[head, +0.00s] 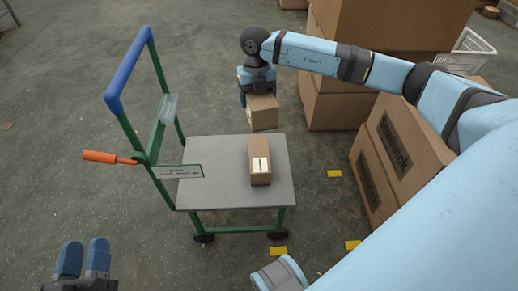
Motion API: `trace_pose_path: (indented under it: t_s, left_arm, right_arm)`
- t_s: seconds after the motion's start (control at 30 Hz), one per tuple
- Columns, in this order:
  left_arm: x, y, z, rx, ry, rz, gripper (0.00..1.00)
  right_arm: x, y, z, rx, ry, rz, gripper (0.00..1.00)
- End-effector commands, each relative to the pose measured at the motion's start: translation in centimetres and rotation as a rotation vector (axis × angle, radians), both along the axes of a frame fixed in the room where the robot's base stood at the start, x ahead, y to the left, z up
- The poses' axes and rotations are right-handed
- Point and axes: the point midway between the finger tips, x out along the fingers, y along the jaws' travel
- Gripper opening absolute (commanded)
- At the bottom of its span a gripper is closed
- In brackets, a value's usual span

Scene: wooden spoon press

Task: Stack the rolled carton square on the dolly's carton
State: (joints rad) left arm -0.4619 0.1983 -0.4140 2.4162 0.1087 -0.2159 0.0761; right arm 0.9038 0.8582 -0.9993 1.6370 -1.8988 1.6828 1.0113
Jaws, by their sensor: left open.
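The dolly (219,189) has a grey platform, a green frame and a blue push handle. Its brown carton (260,147) sits on the right part of the platform, with a white label on the near face. My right gripper (259,92) comes from above, shut on another brown carton (264,116). That carton appears held in the air near the platform's far edge, apart from the dolly's carton. The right fingers are partly hidden by it. My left gripper (83,261) is open and empty at the bottom left, apart from the dolly.
Large stacked boxes (396,27) stand at the back right, and printed boxes (405,147) stand right of the dolly. An orange lever (107,157) sticks out left from the dolly. A white basket (466,52) is far right. Floor on the left is clear.

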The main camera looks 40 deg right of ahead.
Motion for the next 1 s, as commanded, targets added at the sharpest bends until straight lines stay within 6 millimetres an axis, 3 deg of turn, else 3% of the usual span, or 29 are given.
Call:
trace_pose_path:
  t_s: [0.1, 0.27, 0.7, 1.0]
  left_arm:
    - [-0.2, -0.1, 0.1, -0.015, -0.02, -0.007, 0.43]
    - [-0.2, -0.2, -0.6, -0.01, -0.009, -0.016, 0.43]
    - [0.0, -0.7, -6.3, 0.072, 0.148, -0.067, 0.43]
    - [-0.1, -0.8, -7.7, 0.099, 0.198, -0.086, 0.43]
  right_arm:
    - [0.0, -0.4, -0.9, 0.002, 0.003, -0.123, 0.43]
    - [0.0, -0.6, -2.8, 0.002, 0.005, -0.176, 0.43]
    - [-0.1, -0.5, -14.3, 0.002, 0.006, -0.173, 0.43]
    - [0.0, -0.6, -17.0, 0.001, 0.003, -0.173, 0.43]
